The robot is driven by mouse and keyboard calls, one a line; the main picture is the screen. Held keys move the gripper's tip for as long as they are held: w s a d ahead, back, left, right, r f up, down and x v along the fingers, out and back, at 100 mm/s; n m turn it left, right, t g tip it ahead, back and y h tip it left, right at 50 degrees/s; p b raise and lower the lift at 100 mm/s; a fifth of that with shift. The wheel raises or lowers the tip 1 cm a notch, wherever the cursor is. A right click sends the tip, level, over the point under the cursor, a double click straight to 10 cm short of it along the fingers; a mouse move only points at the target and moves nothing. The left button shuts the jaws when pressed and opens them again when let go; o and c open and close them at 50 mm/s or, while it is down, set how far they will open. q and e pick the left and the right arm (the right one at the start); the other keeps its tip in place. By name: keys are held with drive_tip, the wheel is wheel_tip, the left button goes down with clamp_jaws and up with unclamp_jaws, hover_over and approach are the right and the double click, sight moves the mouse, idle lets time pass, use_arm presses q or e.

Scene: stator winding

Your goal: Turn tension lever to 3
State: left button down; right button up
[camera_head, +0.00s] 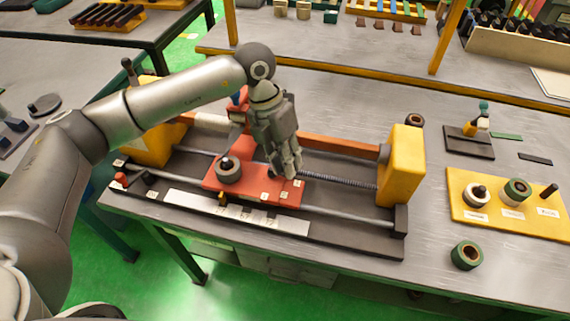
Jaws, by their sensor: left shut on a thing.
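The winding machine has a red carriage (238,190) on its rails, between two yellow end blocks (401,165). Small white number labels (283,195) sit on the carriage's right part; their digits are too small to read. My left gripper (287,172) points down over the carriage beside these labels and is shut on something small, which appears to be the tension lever. The gripper's fingers hide most of it, so I cannot tell its setting. A dark round knob (229,170) stands on the carriage left of the gripper. My right gripper is not in view.
A long white scale strip (236,212) lies along the machine's front. At right, a yellow board (500,222) holds spools and a black peg, with a loose green-rimmed spool (466,255) in front. A small dark stand (468,142) is behind. Clear table lies between machine and board.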

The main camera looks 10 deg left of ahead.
use_arm(q)
drive_tip(key=shift+w+r, duration=0.1)
drive_tip(key=shift+w, duration=0.05)
idle(0.4)
drive_tip(key=c, duration=1.3)
unclamp_jaws()
drive_tip(key=v, duration=1.2)
